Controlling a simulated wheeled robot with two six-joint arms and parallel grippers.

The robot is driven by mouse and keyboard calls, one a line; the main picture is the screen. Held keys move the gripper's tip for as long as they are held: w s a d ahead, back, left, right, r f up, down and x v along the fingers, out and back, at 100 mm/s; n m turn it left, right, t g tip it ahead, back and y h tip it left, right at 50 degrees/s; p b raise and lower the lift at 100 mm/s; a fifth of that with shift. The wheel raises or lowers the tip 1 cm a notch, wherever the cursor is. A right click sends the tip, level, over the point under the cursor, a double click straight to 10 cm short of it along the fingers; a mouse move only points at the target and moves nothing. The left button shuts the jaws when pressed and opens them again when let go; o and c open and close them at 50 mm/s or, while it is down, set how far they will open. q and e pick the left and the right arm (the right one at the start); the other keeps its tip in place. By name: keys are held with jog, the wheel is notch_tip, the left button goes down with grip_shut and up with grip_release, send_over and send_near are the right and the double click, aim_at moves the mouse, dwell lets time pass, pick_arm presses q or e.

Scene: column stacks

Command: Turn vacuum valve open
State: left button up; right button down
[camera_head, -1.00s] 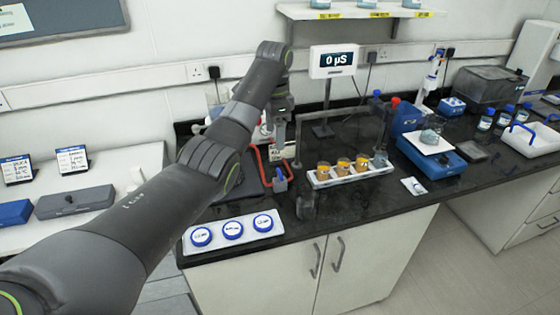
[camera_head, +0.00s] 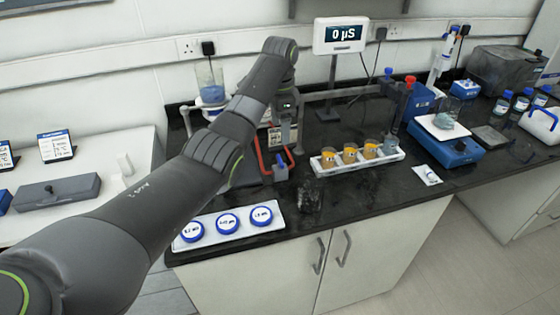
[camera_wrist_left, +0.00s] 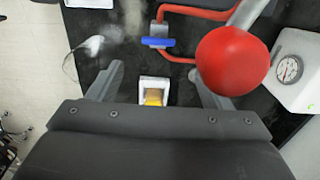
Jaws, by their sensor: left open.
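The vacuum valve shows as a blue handle (camera_head: 281,172) on red tubing (camera_head: 263,160) at the back-left of the black bench. In the left wrist view the blue handle (camera_wrist_left: 158,43) lies crosswise beyond the fingertips, with the red tubing (camera_wrist_left: 200,14) behind it. My left gripper (camera_head: 283,146) points down just above the valve in the head view. My right gripper is not in view.
A red ball (camera_wrist_left: 232,62) on a grey rod stands close to the right finger. A white unit with a gauge (camera_wrist_left: 288,68) is at the right. A tray with orange-filled beakers (camera_head: 350,154) stands right of the valve; a tray with blue-lidded dishes (camera_head: 229,223) is in front.

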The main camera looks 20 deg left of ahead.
aim_at(280, 159)
pick_arm(q)
jog(key=f, duration=0.3)
jog(key=shift+s+f+p, duration=0.2)
jog(key=shift+f+p, duration=0.05)
jog(key=shift+p, duration=0.15)
notch_tip(280, 159, down, 6)
jog(key=shift+r+p, duration=0.2)
jog(key=shift+p, duration=0.1)
jog(key=shift+f, duration=0.45)
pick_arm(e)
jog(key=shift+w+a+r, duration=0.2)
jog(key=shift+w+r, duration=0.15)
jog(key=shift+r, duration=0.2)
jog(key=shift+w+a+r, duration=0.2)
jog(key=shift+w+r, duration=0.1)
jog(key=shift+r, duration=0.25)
pick_arm(q)
jog(key=c, duration=0.9)
jog(key=shift+c, duration=0.4)
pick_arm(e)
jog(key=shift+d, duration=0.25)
